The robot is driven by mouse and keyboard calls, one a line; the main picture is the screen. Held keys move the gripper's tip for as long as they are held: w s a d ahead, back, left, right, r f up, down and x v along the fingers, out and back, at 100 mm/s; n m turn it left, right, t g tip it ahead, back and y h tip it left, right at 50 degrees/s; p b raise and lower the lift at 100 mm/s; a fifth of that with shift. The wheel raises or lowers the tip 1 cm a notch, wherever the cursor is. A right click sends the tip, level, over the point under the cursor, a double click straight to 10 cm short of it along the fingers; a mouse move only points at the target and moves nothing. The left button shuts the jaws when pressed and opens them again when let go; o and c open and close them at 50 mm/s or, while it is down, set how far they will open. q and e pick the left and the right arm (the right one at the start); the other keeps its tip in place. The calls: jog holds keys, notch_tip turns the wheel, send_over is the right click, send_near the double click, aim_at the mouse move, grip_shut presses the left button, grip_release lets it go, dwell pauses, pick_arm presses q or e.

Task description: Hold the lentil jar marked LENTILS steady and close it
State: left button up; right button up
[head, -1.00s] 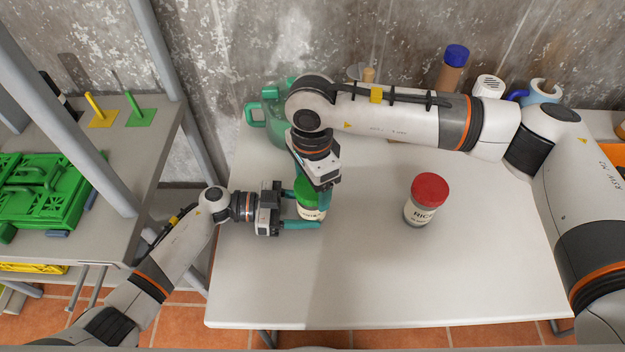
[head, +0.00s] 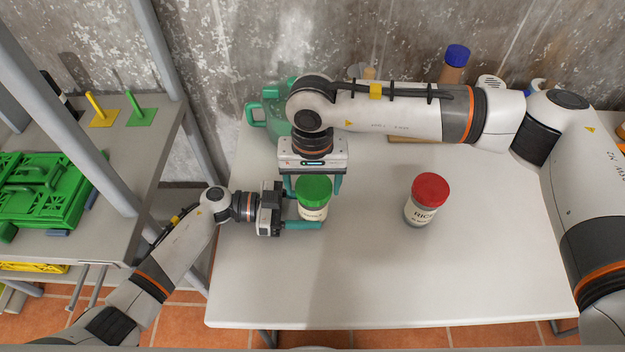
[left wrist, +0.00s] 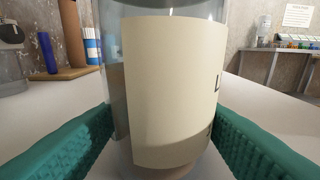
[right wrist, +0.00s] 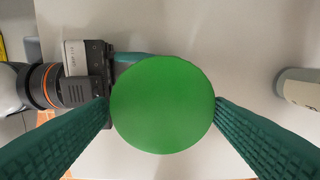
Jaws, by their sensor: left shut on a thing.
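The lentil jar is clear with a cream label (head: 313,213), upright near the table's left side.
A red-lidded jar marked RICE (head: 427,200) stands to the right on the white table (head: 400,285). The table's front and right are clear.

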pick_arm(q)
jog(key=shift+f, duration=0.1)
pick_arm(e)
jog(key=c, duration=0.8)
jog(key=m, duration=0.3)
jog(key=shift+c, duration=0.2)
jog(key=m, duration=0.4)
jog(key=shift+m, duration=0.3)
jog(key=m, duration=0.6)
jog(key=o, duration=0.9)
jog(key=shift+c, duration=0.2)
jog(key=n, duration=1.3)
jog(key=shift+n, duration=0.3)
